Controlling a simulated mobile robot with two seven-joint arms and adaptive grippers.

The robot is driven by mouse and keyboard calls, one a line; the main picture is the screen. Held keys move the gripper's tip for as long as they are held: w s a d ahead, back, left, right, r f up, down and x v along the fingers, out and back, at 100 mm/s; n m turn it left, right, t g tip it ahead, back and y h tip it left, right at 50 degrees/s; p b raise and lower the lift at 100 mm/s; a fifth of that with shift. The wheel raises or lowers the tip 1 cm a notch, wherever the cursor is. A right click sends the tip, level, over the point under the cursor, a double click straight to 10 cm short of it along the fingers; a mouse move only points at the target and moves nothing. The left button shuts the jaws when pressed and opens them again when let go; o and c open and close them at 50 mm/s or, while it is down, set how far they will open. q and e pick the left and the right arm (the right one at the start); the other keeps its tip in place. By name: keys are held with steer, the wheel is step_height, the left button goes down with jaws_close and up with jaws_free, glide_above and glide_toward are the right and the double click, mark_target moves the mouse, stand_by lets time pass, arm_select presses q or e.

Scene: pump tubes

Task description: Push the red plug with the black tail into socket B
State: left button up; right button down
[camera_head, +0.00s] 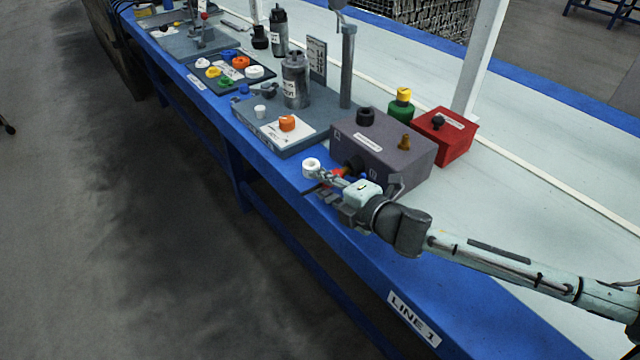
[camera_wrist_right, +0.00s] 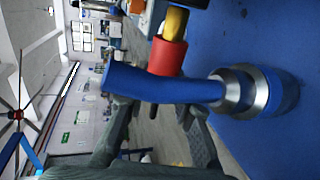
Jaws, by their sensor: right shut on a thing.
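The red plug (camera_head: 336,174) is in my right gripper (camera_head: 329,181) at the front of the grey-purple box (camera_head: 398,158). Its yellow-orange end points at a black round socket (camera_head: 353,164) on the box front. Whether it touches or enters the socket is unclear. A dark tail (camera_head: 313,189) sticks out on the gripper's other side. In the right wrist view the red plug (camera_wrist_right: 168,57) and its yellow part (camera_wrist_right: 175,22) show beyond a blue tube (camera_wrist_right: 160,86), which hides part of the grip. My left gripper is not in view.
A red box (camera_head: 446,137) stands right of the grey-purple box. A grey base with an orange knob (camera_head: 287,124) stands to its left.

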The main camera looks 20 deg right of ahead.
steer(key=shift+w+d, duration=0.3)
steer(key=shift+d, duration=0.45)
steer(key=shift+w+d, duration=0.25)
steer(key=shift+d, duration=0.45)
steer(key=c, duration=1.2)
jaws_free()
steer(key=shift+s+f, duration=0.1)
steer(key=shift+s, duration=0.05)
steer(key=shift+s+f, duration=0.1)
steer(key=shift+f, duration=0.15)
steer(key=shift+s, duration=0.1)
steer(key=shift+s+d+r, duration=0.1)
steer(key=shift+s+d, duration=0.05)
steer(key=shift+s, duration=0.2)
steer(key=v, duration=0.6)
steer(key=r+v, duration=0.1)
steer(key=v, duration=0.2)
steer(key=shift+v, duration=0.8)
steer(key=shift+r, duration=0.2)
